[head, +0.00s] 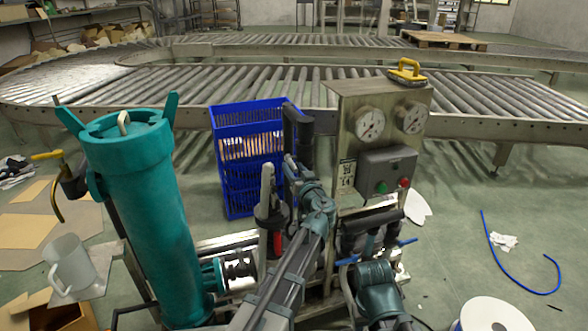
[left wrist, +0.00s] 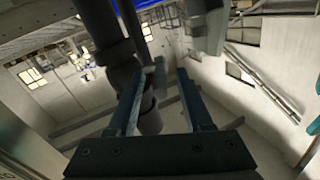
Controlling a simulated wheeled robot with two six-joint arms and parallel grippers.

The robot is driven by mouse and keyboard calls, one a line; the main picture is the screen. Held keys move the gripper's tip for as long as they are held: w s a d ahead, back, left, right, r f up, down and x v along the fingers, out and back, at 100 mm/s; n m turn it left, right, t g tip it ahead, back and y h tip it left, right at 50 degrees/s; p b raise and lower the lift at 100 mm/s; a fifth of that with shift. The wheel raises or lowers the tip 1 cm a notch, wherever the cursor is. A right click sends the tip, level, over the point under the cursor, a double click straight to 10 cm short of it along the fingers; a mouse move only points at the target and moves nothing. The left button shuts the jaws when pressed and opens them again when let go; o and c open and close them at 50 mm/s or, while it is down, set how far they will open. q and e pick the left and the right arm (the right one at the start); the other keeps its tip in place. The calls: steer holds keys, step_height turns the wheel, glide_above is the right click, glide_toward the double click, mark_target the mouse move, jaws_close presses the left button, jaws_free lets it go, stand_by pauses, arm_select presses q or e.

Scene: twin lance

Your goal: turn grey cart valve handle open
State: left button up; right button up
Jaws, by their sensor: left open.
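The grey cart carries an upright metal panel (head: 350,115) with two round gauges and a box with a green and a red button. A dark, thick-gripped bar (head: 297,130) stands at the panel's left side; I cannot tell for sure whether it is the valve handle. My left gripper (head: 291,165) is open close below this bar. In the left wrist view the two fingers (left wrist: 158,85) are spread, and a black bar (left wrist: 105,45) runs in front of and partly between them; I cannot tell contact. My right gripper (head: 378,238) is low before the panel, its fingers unclear.
A tall teal cylinder (head: 135,200) with a side fitting stands at left. A blue crate (head: 235,190) stands behind. A grey-handled tool with red (head: 267,205) is beside my left arm. A yellow-handled item (head: 406,71) sits on the panel. A roller conveyor (head: 480,95) runs behind.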

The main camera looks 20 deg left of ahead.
arm_select(q)
steer(key=shift+w+a, duration=0.15)
jaws_close()
stand_by(1.4)
